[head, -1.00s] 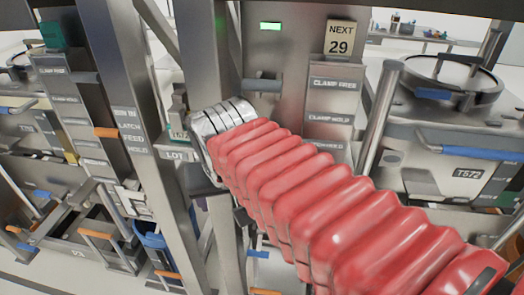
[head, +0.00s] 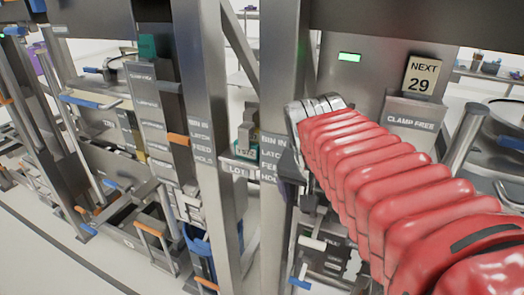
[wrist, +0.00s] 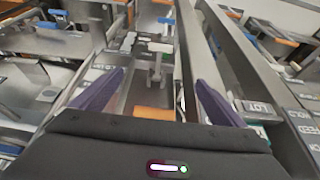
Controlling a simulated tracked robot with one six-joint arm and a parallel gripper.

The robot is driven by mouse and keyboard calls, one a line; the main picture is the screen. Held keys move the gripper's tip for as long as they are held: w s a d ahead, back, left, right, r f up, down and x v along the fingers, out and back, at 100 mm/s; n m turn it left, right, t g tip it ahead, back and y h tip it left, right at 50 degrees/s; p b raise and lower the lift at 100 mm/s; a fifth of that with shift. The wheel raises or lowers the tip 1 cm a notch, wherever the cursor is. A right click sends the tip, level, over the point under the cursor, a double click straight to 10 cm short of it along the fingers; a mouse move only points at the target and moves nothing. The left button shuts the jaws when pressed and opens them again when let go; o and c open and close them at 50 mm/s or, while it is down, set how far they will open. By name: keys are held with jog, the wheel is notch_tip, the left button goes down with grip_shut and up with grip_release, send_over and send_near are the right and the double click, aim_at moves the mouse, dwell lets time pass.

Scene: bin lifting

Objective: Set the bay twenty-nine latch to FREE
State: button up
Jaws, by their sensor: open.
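The yellow sign reading NEXT 29 (head: 421,75) is on the steel panel at upper right in the head view, with a lit green display to its left. A post label (head: 270,158) lists BIN IN, LATCH, FEED and HOLD. My gripper (wrist: 160,78) is open, with its two purple fingers apart and nothing held. In the wrist view an orange handle (wrist: 154,113) shows low between the fingers, and a pale fitting (wrist: 158,48) shows beyond their tips. I cannot tell which part is the bay 29 latch. In the head view my red-sleeved arm hides much of the bay.
Steel posts (head: 207,120) stand close to the left of my arm. A neighbouring bay at left has an orange handle (head: 178,138). A white handle (head: 312,243) and a blue handle (head: 299,283) stick out below my arm. Open floor (head: 40,255) lies at lower left.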

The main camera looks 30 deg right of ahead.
jog(key=w+d, duration=0.4)
jog(key=d, duration=0.1)
jog(key=w+d, duration=0.2)
jog(key=d, duration=0.1)
jog(key=shift+w+d, duration=0.15)
jog(key=shift+w+d+f, duration=0.1)
jog(key=shift+f, duration=0.6)
jog(key=shift+x, duration=0.75)
jog(key=c, duration=1.2)
